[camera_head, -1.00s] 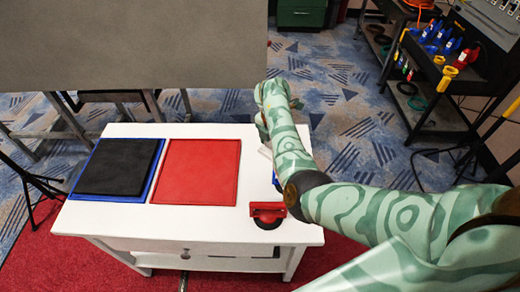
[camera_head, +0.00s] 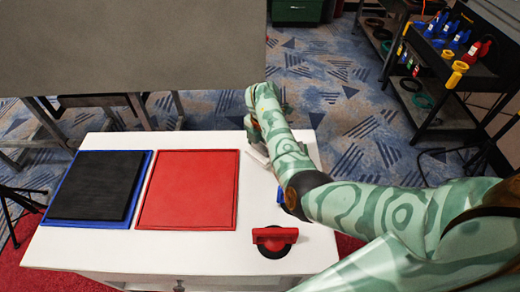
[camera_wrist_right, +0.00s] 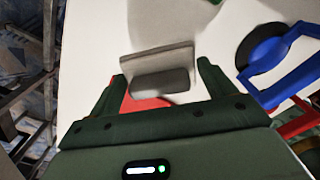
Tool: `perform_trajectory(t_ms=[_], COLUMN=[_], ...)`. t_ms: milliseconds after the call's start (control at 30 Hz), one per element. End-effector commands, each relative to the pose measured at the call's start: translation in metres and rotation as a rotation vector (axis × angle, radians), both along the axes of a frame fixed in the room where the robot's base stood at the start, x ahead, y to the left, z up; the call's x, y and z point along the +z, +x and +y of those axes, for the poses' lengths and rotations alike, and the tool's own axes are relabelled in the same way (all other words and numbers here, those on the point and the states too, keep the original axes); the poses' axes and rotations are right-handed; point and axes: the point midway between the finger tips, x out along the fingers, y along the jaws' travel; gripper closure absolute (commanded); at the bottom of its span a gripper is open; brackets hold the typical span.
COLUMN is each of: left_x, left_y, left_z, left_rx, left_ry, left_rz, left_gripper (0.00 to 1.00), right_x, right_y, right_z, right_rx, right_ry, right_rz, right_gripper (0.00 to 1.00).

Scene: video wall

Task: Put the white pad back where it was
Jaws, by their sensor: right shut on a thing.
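My right gripper (camera_wrist_right: 163,88) is shut on a pale grey-white piece with a darker grey grip, which I take to be the white pad (camera_wrist_right: 157,62). In the head view a white edge of the pad (camera_head: 258,155) shows beside the gripper over the back right of the white table (camera_head: 190,252). My right arm hides most of it there. I cannot tell whether the pad touches the table. My left gripper is not in view.
A black pad (camera_head: 97,185) lies on a blue tray (camera_head: 62,213) at the left, beside a red tray (camera_head: 188,190). A red-handled black disc (camera_head: 274,240) stands at the front right. A blue-handled black disc (camera_wrist_right: 262,48) is near my gripper. A grey panel (camera_head: 130,45) stands behind.

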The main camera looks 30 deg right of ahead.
Motion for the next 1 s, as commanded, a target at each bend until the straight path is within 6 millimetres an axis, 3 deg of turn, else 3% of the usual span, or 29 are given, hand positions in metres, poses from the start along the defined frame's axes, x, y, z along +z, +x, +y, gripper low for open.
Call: perform_trajectory(t_ms=[100, 200, 467, 500, 567, 867, 1000], left_x=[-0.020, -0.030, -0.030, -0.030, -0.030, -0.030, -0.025], left_y=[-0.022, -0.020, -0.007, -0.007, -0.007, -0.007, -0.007], left_z=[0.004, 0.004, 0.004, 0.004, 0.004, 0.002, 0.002], left_rx=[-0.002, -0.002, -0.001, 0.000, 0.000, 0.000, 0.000], left_ry=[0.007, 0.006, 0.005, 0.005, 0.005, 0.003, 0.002], left_rz=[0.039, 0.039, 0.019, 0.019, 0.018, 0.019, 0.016], left_gripper=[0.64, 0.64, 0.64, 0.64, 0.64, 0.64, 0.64], right_x=[-0.030, -0.044, -0.044, -0.044, -0.044, -0.045, -0.034], right_y=[0.000, 0.000, 0.000, 0.000, 0.000, 0.000, 0.000], right_z=[-0.007, -0.012, -0.013, -0.013, -0.013, -0.012, -0.012], right_rx=[-0.001, -0.003, -0.004, -0.004, -0.004, -0.003, -0.004], right_ry=[-0.003, -0.003, 0.000, 0.000, -0.001, 0.001, 0.000], right_rz=[0.008, 0.005, 0.003, 0.003, 0.003, 0.004, 0.002], right_gripper=[0.39, 0.42, 0.42, 0.12, 0.00, 0.00, 0.00])
